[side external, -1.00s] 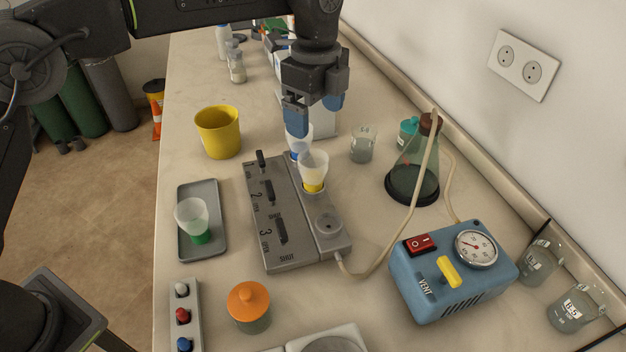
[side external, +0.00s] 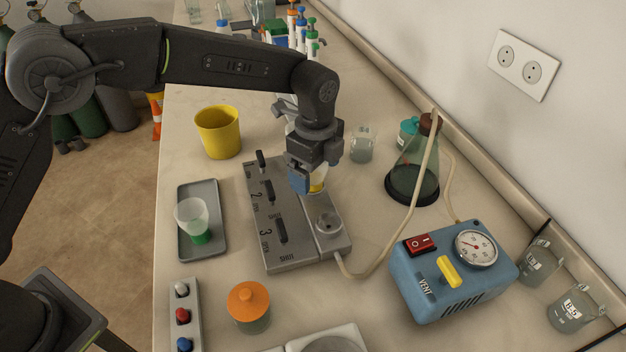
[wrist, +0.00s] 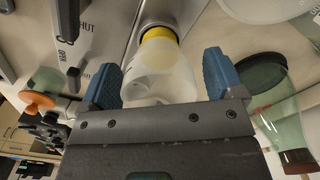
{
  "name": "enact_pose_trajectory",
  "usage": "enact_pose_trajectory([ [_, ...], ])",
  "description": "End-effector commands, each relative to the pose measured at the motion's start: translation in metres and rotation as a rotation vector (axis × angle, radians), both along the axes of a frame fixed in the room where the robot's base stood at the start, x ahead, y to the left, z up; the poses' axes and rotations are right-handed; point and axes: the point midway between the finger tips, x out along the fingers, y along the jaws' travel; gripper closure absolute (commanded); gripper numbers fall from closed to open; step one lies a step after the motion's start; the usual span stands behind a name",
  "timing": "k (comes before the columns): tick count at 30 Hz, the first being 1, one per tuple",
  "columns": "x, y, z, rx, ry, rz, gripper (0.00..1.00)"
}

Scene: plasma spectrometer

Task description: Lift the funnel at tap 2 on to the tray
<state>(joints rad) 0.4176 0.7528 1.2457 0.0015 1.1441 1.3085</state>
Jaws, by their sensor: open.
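The funnel at tap 2 (wrist: 160,72) is a translucent white cup with a yellow band. It stands on the grey tap manifold (side external: 290,258); in the side view only a little of its yellow base (side external: 319,182) shows past my gripper (side external: 302,180). In the wrist view my gripper (wrist: 163,78) is open, with a blue finger on each side of the funnel; gaps remain visible. The grey tray (side external: 186,248) lies left of the manifold and holds a funnel with a green base (side external: 195,220). The blue-based funnel at tap 1 is hidden behind my gripper.
Tap 3's port (side external: 328,224) is empty. A yellow cup (side external: 218,132) stands behind the tray, an orange-lidded jar (side external: 248,306) in front. A flask (side external: 412,175) with a hose and the blue pump (side external: 452,275) stand right.

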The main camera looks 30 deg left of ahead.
Motion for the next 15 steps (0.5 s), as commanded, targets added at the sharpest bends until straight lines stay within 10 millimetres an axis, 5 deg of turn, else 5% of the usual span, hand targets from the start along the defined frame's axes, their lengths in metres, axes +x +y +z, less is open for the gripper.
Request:
enact_pose_trajectory([
  [6,0.0001,0.0000,-0.0002,0.000,-0.001,0.000,0.14],
  [15,0.0002,0.0000,0.0002,0.000,-0.001,0.000,0.42],
])
